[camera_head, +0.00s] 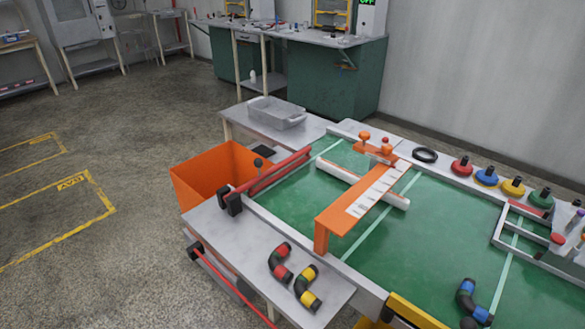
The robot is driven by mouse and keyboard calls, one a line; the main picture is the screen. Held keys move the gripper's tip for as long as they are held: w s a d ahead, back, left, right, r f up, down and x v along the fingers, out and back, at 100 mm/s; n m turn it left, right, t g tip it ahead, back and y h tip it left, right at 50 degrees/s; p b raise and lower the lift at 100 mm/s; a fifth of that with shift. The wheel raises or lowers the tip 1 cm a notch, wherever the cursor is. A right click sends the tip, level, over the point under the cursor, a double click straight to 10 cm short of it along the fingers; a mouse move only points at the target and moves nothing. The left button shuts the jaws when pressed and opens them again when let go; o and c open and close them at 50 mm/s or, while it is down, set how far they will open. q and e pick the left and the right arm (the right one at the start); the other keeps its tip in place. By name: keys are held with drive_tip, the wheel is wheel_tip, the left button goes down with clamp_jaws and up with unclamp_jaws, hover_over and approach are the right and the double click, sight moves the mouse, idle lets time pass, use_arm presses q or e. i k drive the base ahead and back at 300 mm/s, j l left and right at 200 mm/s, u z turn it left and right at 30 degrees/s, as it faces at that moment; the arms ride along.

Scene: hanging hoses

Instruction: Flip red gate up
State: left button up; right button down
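A red bar (280,171), which looks like the red gate, lies low across the near-left end of the green table, next to the orange bin. The bar looks about level rather than upright. A second red bar (232,286) slopes along the lower side of the grey side shelf. I cannot tell from this view which one is hinged. Neither of my grippers shows.
The orange bin (205,178) stands left of the green table (440,215). Hose pieces (280,262) lie on the grey shelf (225,232). An orange bridge (350,205) crosses a white pipe (335,172). A grey tray (277,113) is behind. Floor at left is clear.

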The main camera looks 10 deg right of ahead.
sight(258, 163)
drive_tip(key=i+j, duration=0.2)
drive_tip(key=j, duration=0.25)
drive_tip(key=i+j+z, duration=0.1)
drive_tip(key=i+j, duration=0.15)
drive_tip(key=j, duration=0.2)
drive_tip(key=i+j, duration=0.2)
drive_tip(key=j, duration=0.25)
drive_tip(key=i+j+z, duration=0.1)
drive_tip(key=j, duration=0.35)
drive_tip(key=i+j, duration=0.3)
drive_tip(key=j, duration=0.2)
drive_tip(key=i+j+z, duration=0.1)
drive_tip(key=j, duration=0.35)
drive_tip(key=i+j, duration=0.25)
drive_tip(key=j, duration=0.25)
drive_tip(key=i+j, duration=0.15)
drive_tip(key=j, duration=0.35)
drive_tip(key=i+z, duration=0.05)
